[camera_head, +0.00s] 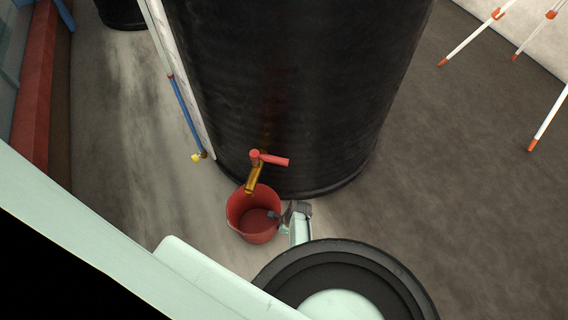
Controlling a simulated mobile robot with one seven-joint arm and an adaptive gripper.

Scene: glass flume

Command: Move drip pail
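The red drip pail (243,228) stands upright on the floor at the foot of the big black tank, under the brass tap (254,178) with a red handle. Its open mouth faces up and the inside looks empty. My gripper (282,215) is at the right side of the pail's rim. One dark fingertip shows inside the pail and the rest of the gripper is outside, so the fingers seem to straddle the wall. Whether they press on it is too small to tell.
The black tank (300,75) rises right behind the pail. A blue pipe with a yellow end (185,112) hangs at its left. White tripod legs with orange tips (548,118) stand at the right. Floor is free on both sides of the tank.

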